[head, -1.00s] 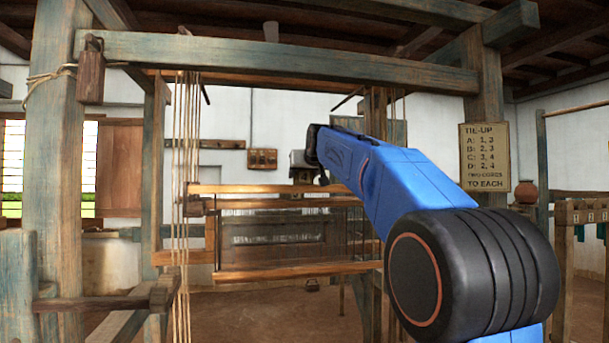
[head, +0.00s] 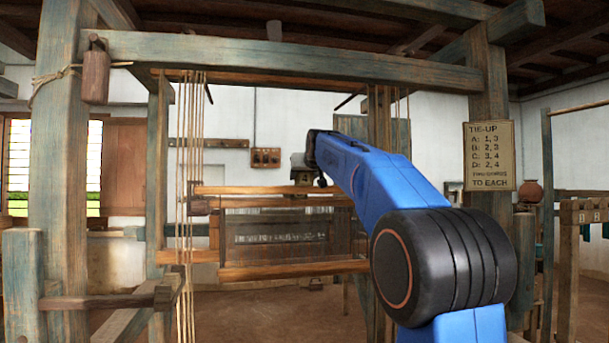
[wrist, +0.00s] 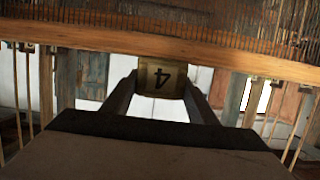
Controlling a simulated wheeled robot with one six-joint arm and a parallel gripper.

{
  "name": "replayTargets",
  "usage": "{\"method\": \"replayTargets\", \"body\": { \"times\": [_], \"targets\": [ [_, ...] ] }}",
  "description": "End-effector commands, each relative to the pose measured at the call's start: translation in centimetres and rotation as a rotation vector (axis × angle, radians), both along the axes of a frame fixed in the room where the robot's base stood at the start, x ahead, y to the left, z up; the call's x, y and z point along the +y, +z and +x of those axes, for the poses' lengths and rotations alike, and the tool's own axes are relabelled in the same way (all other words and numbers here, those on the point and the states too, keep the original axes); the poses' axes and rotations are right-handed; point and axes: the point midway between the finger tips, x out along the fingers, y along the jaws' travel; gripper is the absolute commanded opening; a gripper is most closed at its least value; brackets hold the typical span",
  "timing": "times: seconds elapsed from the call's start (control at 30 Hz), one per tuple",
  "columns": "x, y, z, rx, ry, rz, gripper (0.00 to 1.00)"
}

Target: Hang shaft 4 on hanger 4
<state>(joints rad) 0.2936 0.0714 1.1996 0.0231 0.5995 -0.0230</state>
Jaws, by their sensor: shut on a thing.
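Fine heddles run along the bar's far side. Hanging cords (head: 190,130) come down at the left, with others at the right. I cannot make out which hanger is number 4.
The loom's top beam (head: 290,58) crosses above, between a left post (head: 60,150) and a right post (head: 489,90). A tie-up sign (head: 489,156) is on the right post. A wooden rack (head: 569,270) stands at the far right.

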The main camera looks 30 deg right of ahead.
Motion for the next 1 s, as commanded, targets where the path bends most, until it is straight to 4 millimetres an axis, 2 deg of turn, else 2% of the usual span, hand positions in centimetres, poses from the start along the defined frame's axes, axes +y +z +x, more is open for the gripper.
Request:
{"method": "replayTargets", "body": {
  "times": [0.7, 1.0],
  "targets": [
    [0.0, -3.9, -0.1, 0.000, 0.000, 0.000, 0.02],
    [0.0, -4.8, -0.1, -0.001, 0.000, 0.000, 0.02]
  ]
}}
